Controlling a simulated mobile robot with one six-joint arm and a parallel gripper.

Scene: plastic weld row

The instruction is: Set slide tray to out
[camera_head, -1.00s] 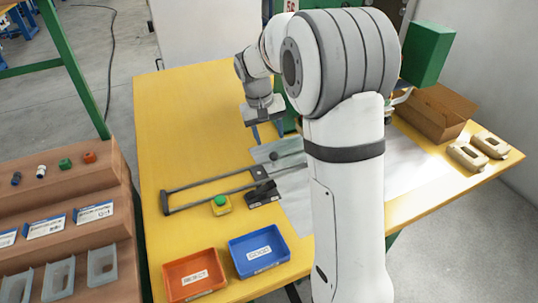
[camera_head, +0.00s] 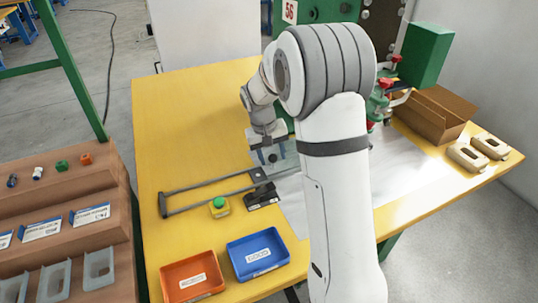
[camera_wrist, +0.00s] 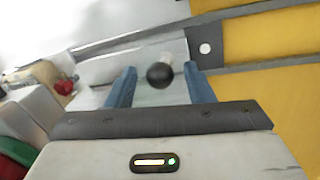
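The slide tray (camera_wrist: 110,67) shows in the wrist view as a pale grey plate between dark rails, with a round black knob (camera_wrist: 160,75) standing on it. My gripper (camera_wrist: 160,84) is open, with one blue finger on each side of the knob and a visible gap on both sides. In the head view, my gripper (camera_head: 271,158) is low over the tray and the knob (camera_head: 272,157) shows between its fingers. The dark rail frame (camera_head: 205,189) runs left across the yellow table. My arm hides part of the area right of the tray.
A green-topped button box (camera_head: 219,207) and a black block (camera_head: 262,195) sit by the rails. An orange bin (camera_head: 190,290) and a blue bin (camera_head: 258,268) stand at the front. The green machine (camera_head: 322,12) rises behind. The yellow table's back left (camera_head: 185,115) is clear.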

